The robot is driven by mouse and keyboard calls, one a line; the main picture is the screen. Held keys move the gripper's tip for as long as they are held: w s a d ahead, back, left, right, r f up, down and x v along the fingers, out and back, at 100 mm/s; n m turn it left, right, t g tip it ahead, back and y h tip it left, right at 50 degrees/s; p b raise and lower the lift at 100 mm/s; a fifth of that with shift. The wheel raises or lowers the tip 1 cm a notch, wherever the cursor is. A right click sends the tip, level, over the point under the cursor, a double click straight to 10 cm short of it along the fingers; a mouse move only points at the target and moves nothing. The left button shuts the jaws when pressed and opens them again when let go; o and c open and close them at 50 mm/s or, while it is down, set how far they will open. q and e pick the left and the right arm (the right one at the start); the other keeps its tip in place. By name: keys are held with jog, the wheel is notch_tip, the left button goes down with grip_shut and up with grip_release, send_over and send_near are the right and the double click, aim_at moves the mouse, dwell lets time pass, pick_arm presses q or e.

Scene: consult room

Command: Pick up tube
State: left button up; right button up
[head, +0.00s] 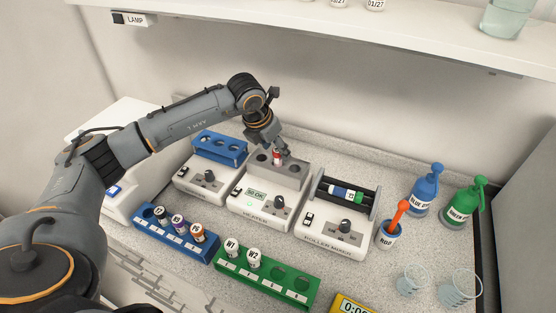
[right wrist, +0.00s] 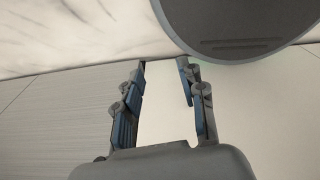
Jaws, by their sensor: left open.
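A tube with red on it (head: 277,158) stands upright in a hole of the grey block on the heater (head: 247,209). My left gripper (head: 275,150) is right above the tube, fingers pointing down around its top. Its jaws are open, though the fingers are small and partly hide the tube. Whether they touch it I cannot tell. My right gripper (right wrist: 163,72) is open and empty in the right wrist view, near a pale wall; it is not in the head view.
A blue rack (head: 208,251) with several capped tubes and a green rack (head: 222,268) with white-capped tubes stand in front. The roller mixer (head: 331,237) is right of the heater. An empty-looking blue rack (head: 219,145) sits left. Bottles, beakers and a cup stand right.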

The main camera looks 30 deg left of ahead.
aim_at(278, 153)
pick_arm(q)
jog(key=p+x, duration=0.1)
jog(key=x, duration=0.2)
jog(key=shift+w, duration=0.25)
jog(key=shift+f, duration=0.25)
jog(key=c, duration=1)
jog(key=shift+c, duration=0.7)
pick_arm(e)
jog(key=shift+s+d+r, duration=0.1)
jog(key=shift+s+r, duration=0.6)
jog(key=shift+r, duration=0.3)
pick_arm(q)
jog(key=shift+r, duration=0.15)
pick_arm(e)
jog(key=shift+w+f, duration=0.1)
